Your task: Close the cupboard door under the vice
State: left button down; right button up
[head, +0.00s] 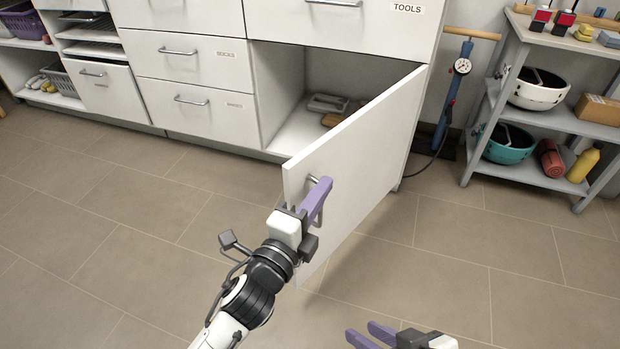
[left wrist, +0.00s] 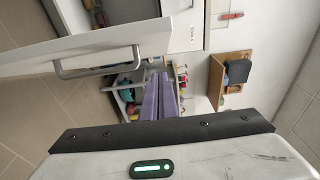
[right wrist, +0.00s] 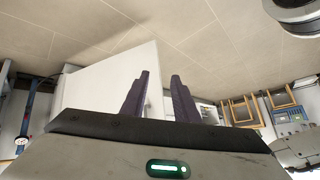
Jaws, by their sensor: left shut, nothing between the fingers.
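The white cupboard door (head: 375,150) stands wide open, swung out towards me from its right edge, below the drawer labelled TOOLS. Its bar handle (head: 312,183) is near the free edge and also shows in the left wrist view (left wrist: 95,70). My left gripper (head: 324,184) is shut and empty, close to the handle on the door's outer side; in the left wrist view its fingers (left wrist: 164,80) are apart from the handle. My right gripper (head: 362,333) is open and empty, low in front of the door; its fingers (right wrist: 160,78) are spread. No vice is in view.
The cupboard opening (head: 305,105) holds a few items on its floor. Drawers (head: 180,60) stand to its left. A blue pump (head: 455,90) and a grey shelf (head: 560,120) with bowls and bottles stand to the right. The tiled floor (head: 120,220) is clear.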

aim_at(309, 174)
pick_arm(q)
jog(key=shift+w+a+b, duration=0.2)
jog(key=shift+w+a, duration=0.15)
jog(key=shift+w, duration=0.45)
jog(key=shift+w+a+b, duration=0.15)
jog(key=shift+w+a, duration=0.25)
jog(key=shift+w, duration=0.35)
jog(key=shift+w+a+b, duration=0.2)
jog(key=shift+w+a, duration=0.15)
jog(key=shift+w, duration=0.45)
jog(key=shift+a, duration=0.1)
